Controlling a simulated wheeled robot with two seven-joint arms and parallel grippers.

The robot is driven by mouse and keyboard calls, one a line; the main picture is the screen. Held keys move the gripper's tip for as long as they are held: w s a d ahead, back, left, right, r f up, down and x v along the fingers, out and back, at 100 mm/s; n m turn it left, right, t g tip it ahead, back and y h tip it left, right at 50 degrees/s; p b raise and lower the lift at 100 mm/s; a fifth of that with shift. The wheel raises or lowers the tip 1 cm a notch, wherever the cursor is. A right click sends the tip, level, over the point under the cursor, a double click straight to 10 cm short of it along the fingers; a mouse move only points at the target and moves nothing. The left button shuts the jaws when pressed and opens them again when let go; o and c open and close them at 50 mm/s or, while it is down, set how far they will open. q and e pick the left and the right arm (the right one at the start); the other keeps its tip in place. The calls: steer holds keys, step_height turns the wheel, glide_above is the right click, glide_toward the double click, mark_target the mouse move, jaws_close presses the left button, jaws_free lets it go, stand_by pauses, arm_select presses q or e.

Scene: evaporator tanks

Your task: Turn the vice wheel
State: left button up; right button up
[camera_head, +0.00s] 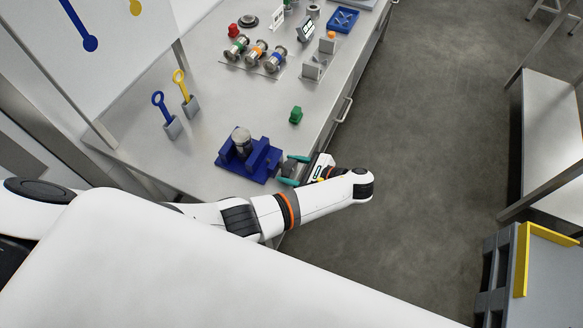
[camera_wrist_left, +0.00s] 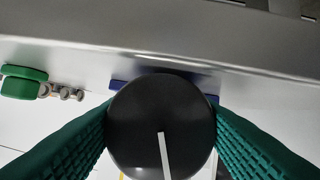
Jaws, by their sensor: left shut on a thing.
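The blue vice (camera_head: 247,160) stands on the metal bench near its front edge, with a grey metal cylinder (camera_head: 241,140) upright in it. My left gripper (camera_head: 291,170) is at the right side of the vice. Its green fingers lie on both sides of the wheel and are shut on it. A strip of the blue vice shows behind the wheel. My right gripper is not in view.
A small green block (camera_head: 296,115) lies on the bench behind the gripper. Blue (camera_head: 161,106) and yellow (camera_head: 182,82) tools stand in grey holders at the left. Several spools (camera_head: 256,52) and a blue tray (camera_head: 342,19) are farther back.

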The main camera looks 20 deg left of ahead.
arm_select(q)
steer(key=shift+n, duration=0.4)
steer(key=o, duration=1)
steer(key=shift+a, duration=0.1)
